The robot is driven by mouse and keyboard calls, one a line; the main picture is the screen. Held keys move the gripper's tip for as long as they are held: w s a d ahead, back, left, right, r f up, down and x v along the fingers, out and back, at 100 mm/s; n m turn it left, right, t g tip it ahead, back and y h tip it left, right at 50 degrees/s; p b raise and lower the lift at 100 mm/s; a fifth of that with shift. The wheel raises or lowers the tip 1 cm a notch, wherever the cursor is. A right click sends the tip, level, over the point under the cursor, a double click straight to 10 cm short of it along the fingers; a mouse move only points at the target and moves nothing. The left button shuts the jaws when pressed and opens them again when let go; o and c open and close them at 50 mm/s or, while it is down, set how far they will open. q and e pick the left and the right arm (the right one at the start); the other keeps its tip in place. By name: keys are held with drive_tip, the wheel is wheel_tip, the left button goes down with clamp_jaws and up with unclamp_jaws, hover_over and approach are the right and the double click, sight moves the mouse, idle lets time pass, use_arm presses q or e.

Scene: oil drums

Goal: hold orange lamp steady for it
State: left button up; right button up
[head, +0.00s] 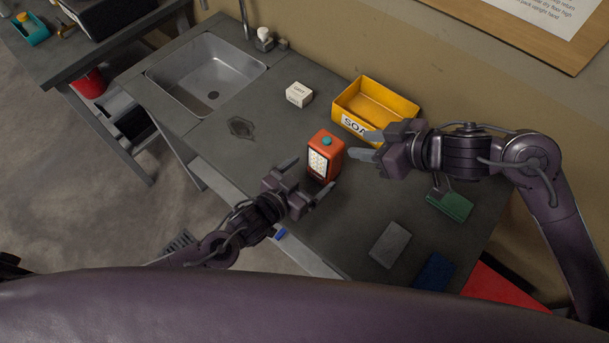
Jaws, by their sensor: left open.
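The orange lamp (326,158) stands upright on the grey worktop (265,160). It has a lit white grid panel on its front and a teal knob on top. My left gripper (307,180) is open at the lamp's lower left, its fingers spread toward the lamp's front. I cannot tell whether either finger touches it. My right gripper (366,146) is just right of the lamp, its two fingers apart and pointing at it. Nothing shows between those fingers.
A yellow labelled bin (376,103) stands behind the lamp, close to my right gripper. A white box (299,95), a sink (208,75) and a dark stain lie to the left. A green brush (450,205), a grey pad (390,244) and a blue pad (433,272) lie front right.

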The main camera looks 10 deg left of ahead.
use_arm(q)
drive_tip(key=x, duration=0.7)
drive_tip(key=shift+f, duration=0.1)
drive_tip(key=c, duration=1.2)
drive_tip(key=shift+c, duration=0.5)
use_arm(e)
clamp_jaws()
idle(0.4)
use_arm(q)
drive_tip(key=shift+a, duration=0.1)
use_arm(e)
wheel_tip(320, 180, up, 5)
drive_tip(key=n+g, duration=0.2)
drive_tip(key=n, duration=0.9)
hover_over(332, 143)
drive_tip(key=shift+f, duration=4.15)
